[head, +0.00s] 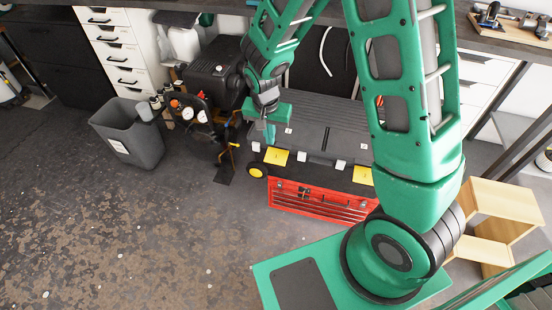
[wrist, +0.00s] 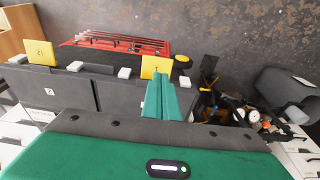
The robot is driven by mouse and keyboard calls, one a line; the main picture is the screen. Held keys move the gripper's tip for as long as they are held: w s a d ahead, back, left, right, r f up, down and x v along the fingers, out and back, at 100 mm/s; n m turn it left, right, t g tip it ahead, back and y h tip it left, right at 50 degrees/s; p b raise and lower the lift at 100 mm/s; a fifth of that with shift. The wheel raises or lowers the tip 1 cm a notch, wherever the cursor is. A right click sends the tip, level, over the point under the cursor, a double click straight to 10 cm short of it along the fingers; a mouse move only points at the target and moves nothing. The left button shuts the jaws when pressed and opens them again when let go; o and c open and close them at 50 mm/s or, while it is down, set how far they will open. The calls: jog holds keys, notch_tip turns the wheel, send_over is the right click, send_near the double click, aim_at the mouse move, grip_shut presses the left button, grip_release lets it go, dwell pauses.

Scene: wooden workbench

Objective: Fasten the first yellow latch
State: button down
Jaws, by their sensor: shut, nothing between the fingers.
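A dark grey chest (head: 325,125) with a ribbed lid stands at mid view, its lid looking shut. Two yellow latches sit along its front edge, a left one (head: 276,156) and a right one (head: 362,175). In the wrist view the left latch (wrist: 155,67) is just beyond my fingertips, and the right latch (wrist: 40,52) is at far left. I cannot tell which is first, or whether either is fastened. My gripper (head: 270,134) is shut and empty above the lid's left part, near the left latch. Its closed fingers (wrist: 161,88) partly overlap that latch in the wrist view; contact is unclear.
Small white blocks (head: 301,156) line the chest's front edge. A red drawer unit (head: 318,201) is below. A black machine (head: 213,72) and grey bin (head: 127,133) stand left. A wooden shelf (head: 497,212) is right. Floor at front left is clear.

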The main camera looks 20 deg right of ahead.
jog(key=shift+d, duration=0.3)
send_near(275, 162)
jog(key=f, duration=0.6)
jog(key=shift+w+d+f, duration=0.2)
jog(key=shift+w+f, duration=0.05)
jog(key=shift+w, duration=0.15)
